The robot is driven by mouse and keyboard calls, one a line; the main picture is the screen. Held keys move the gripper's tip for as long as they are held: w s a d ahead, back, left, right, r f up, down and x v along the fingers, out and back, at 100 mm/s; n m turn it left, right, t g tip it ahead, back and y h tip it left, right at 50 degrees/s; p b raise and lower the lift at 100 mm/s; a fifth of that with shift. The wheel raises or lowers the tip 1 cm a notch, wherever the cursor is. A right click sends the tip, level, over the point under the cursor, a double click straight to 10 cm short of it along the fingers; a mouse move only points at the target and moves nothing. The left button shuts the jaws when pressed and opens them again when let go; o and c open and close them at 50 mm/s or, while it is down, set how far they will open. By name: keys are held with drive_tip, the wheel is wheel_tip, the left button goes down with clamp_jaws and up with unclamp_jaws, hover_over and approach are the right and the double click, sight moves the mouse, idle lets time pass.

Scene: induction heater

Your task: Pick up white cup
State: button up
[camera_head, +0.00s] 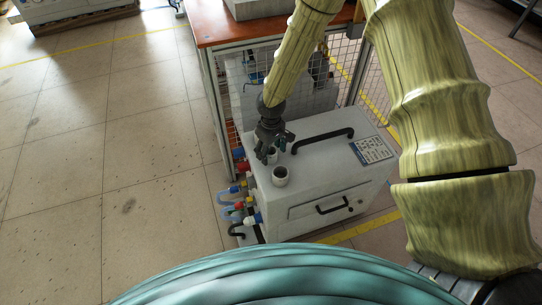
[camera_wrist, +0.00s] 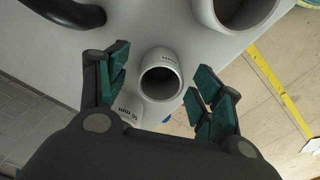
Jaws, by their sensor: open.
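One white cup (camera_head: 280,177) stands upright on top of the grey-white cabinet, near its left front corner. A second white cup (camera_head: 271,155) stands just behind it, partly hidden by my gripper (camera_head: 272,148). In the wrist view, a white cup (camera_wrist: 161,57) with dark markings on its wall lies between the two green-padded fingers of my gripper (camera_wrist: 161,88), which are apart and show a gap on both sides. A larger white cup (camera_wrist: 207,18) is cut off at the top right. Another marked white piece (camera_wrist: 128,106) shows beside the middle cup, mostly hidden.
The grey-white cabinet (camera_head: 325,170) has a black handle (camera_head: 322,139) on top, right of my gripper, and coloured hose fittings (camera_head: 241,200) on its left side. A wooden table (camera_head: 215,22) with wire-mesh sides stands behind. The tiled floor at left is clear.

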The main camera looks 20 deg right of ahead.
drive_tip(key=shift+f, duration=1)
drive_tip(key=c, duration=1.2)
drive_tip(key=shift+r+p, duration=2.8)
drive_tip(key=shift+r, duration=5.2)
